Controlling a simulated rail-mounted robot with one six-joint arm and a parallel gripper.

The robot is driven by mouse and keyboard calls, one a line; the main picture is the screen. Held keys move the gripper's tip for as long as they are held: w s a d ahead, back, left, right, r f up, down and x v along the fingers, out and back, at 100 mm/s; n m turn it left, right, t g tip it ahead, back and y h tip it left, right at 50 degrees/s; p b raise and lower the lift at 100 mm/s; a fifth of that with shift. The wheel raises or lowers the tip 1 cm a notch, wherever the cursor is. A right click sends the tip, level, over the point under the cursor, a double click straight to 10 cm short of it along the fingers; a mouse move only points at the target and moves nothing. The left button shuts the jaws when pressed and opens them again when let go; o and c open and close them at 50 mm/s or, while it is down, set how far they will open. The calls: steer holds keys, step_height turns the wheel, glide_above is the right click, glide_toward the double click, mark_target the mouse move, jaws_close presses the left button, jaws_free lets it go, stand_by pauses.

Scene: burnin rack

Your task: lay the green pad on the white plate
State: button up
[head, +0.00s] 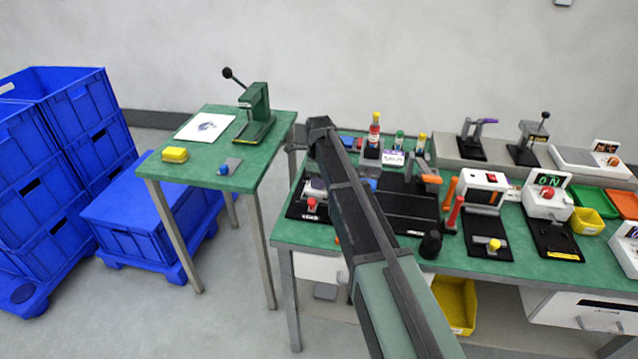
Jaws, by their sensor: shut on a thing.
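I cannot make out my gripper's fingers. My arm runs from the bottom middle up to the near edge of the gap between the two tables, and its far end hides what lies behind it. I cannot pick out the green pad for sure in the head view. A flat white sheet or plate (190,132) lies on the left green table, with a small grey-blue mark or thing on it. A white scale-like device (575,158) with a flat top stands at the back right. I cannot tell which of these is the white plate.
Blue crates (75,165) are stacked at the left. The right bench (455,258) is crowded with devices, bottles and bins.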

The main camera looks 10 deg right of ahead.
steer(key=shift+f, duration=0.2)
steer(key=o, duration=0.9)
step_height(320, 180, up, 13)
steer(key=p, duration=1.2)
steer(key=s+n, duration=2.3)
steer(key=s, duration=0.7)
steer(key=shift+s+f, duration=0.3)
steer(key=shift+s, duration=0.05)
